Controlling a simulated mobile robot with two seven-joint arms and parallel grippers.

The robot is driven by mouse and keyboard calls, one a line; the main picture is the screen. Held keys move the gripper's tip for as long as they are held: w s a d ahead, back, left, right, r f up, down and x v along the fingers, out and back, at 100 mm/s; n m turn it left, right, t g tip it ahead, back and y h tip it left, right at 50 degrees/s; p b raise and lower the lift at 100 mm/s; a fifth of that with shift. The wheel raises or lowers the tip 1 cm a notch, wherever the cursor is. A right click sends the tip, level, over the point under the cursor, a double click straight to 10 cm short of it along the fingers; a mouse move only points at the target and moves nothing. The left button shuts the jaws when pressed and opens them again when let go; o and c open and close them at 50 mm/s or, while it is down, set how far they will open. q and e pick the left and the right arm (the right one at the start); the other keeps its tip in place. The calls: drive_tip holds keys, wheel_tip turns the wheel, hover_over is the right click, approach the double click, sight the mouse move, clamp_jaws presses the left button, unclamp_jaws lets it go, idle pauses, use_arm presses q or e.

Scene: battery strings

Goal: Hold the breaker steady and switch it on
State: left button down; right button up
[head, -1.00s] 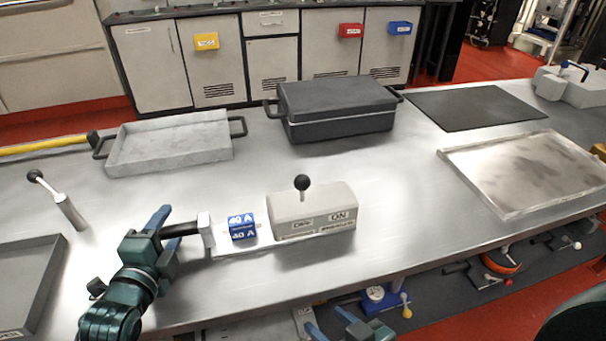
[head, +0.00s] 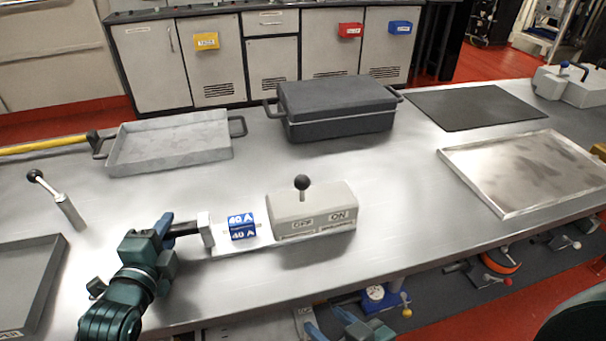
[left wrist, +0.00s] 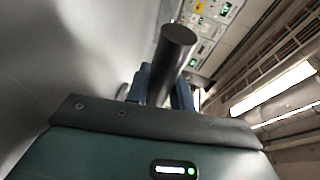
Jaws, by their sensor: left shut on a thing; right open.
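The breaker (head: 325,207) is a beige box on a light base plate, with OFF and ON labels on its front. Its black ball-topped lever (head: 302,183) stands up over the left half, nearer the OFF label. A blue 40 A block (head: 242,226) sits left of the box. A dark bar handle (head: 183,229) sticks out at the left end. My left gripper (head: 165,236) is shut on this handle; the handle's dark round bar (left wrist: 172,50) also shows in the left wrist view. My right gripper (head: 325,322) is open and empty, low at the bottom edge, partly cut off.
A grey tray (head: 170,165) and a dark lidded case (head: 338,128) stand behind the breaker. A ball-topped lever (head: 58,198) and another tray (head: 28,325) are at the left. A flat metal tray (head: 478,205) lies right. The bench right of the breaker is clear.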

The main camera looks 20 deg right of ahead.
use_arm(q)
drive_tip(key=shift+r, duration=0.25)
drive_tip(key=shift+f, duration=0.3)
drive_tip(key=shift+s+f, duration=0.1)
drive_tip(key=shift+f, duration=0.15)
idle(0.9)
